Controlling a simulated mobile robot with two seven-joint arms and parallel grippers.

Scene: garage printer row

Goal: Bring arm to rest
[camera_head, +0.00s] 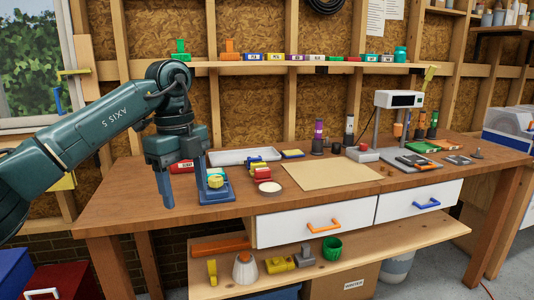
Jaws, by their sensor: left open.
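My left arm reaches in from the left in the head view. My left gripper (183,190) points down with its two blue-grey fingers spread apart. It hangs over the left front part of the wooden workbench (130,204). A blue stand with a yellow part (216,182) is beside or behind the right finger; I cannot tell whether they touch. Nothing shows between the fingers. My right gripper is not in the view.
A tan mat (314,175) lies mid-bench, with a round white disc (270,187) at its left. A grey tray (236,156) lies behind. A white-headed stand (398,99) rises at the right. Drawers and a lower shelf (400,236) are below. A wall shelf (285,66) holds small boxes.

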